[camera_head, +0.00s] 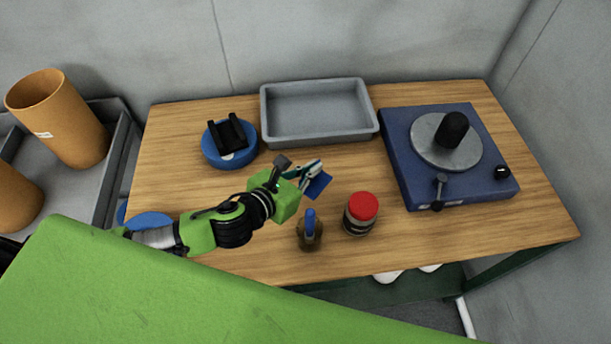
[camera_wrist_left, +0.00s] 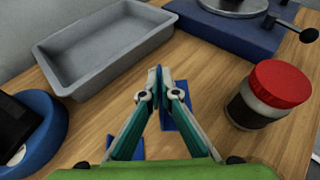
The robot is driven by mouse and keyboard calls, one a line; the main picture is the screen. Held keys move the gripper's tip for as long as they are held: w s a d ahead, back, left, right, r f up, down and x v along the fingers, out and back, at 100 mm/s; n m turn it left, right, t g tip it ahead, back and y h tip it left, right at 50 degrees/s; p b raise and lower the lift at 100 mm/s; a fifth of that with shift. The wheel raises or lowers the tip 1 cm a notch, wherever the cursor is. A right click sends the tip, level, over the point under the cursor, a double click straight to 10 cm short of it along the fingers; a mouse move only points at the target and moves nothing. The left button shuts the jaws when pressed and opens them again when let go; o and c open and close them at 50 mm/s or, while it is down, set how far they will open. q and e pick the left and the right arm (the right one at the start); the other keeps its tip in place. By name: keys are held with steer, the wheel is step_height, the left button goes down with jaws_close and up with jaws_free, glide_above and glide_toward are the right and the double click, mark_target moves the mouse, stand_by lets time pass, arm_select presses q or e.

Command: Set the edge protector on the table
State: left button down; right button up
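A small blue angled piece, which I take to be the edge protector (camera_head: 319,185), is at the fingertips of my left gripper (camera_head: 308,173). In the left wrist view, the fingers (camera_wrist_left: 159,95) come together on a thin part of the blue edge protector (camera_wrist_left: 182,128). More of it shows behind the right finger, and the fingers hide part of it. It appears to be held above the wooden table (camera_head: 260,250). Its exact height above the table is hard to tell. My right gripper is not in view.
A grey tray (camera_head: 318,139) stands at the back. A blue round base with black blocks (camera_head: 230,157) is left of it. A blue turntable unit (camera_head: 400,165) is at the right. A red-lidded jar (camera_head: 361,208) and a blue-topped bottle (camera_head: 310,234) stand near the front edge.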

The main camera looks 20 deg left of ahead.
arm_select(q)
steer(key=shift+a+f, duration=0.1)
steer(key=shift+f, duration=2.35)
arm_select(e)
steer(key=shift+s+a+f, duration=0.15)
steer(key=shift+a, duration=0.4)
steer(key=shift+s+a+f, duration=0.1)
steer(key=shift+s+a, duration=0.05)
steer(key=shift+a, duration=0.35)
arm_select(q)
steer(key=shift+f+b, duration=0.1)
steer(key=shift+b, duration=0.2)
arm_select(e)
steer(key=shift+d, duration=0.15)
arm_select(q)
steer(key=c, duration=2.6)
jaws_free()
steer(key=o, duration=0.3)
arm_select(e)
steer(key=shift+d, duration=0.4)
